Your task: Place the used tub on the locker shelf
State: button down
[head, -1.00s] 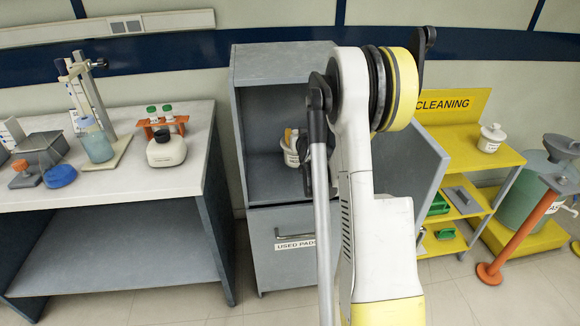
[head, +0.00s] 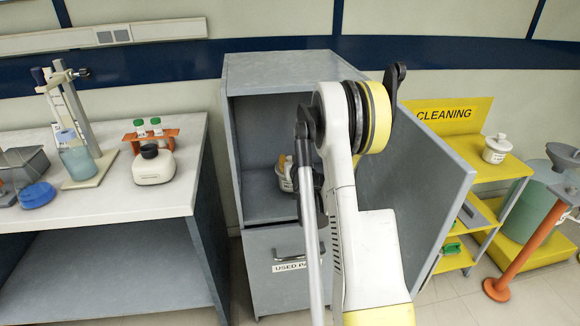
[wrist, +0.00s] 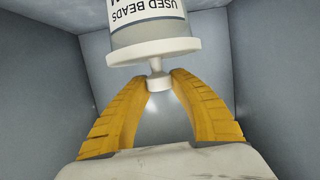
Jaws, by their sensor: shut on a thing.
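The used tub (head: 285,180) is white and grey, labelled "USED BEADS" in the wrist view (wrist: 150,25). It is inside the open upper compartment of the grey locker (head: 275,75). My gripper (wrist: 158,80) has its yellow fingers closed around the knob of the tub's lid. In the head view my arm hides most of the gripper and part of the tub. The locker shelf (head: 258,207) is the compartment floor beneath the tub. I cannot tell whether the tub's base touches it.
The locker door (head: 430,180) stands open on the right, close beside my arm. Compartment walls surround the gripper. A drawer labelled "USED P..." (head: 285,245) is below. Another white tub (head: 496,148) stands on the yellow cleaning rack (head: 490,165). A lab bench (head: 110,205) is left.

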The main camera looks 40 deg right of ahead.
jog(key=shift+f, duration=0.7)
jog(key=shift+r, duration=0.15)
jog(key=c, duration=1.2)
grip_release()
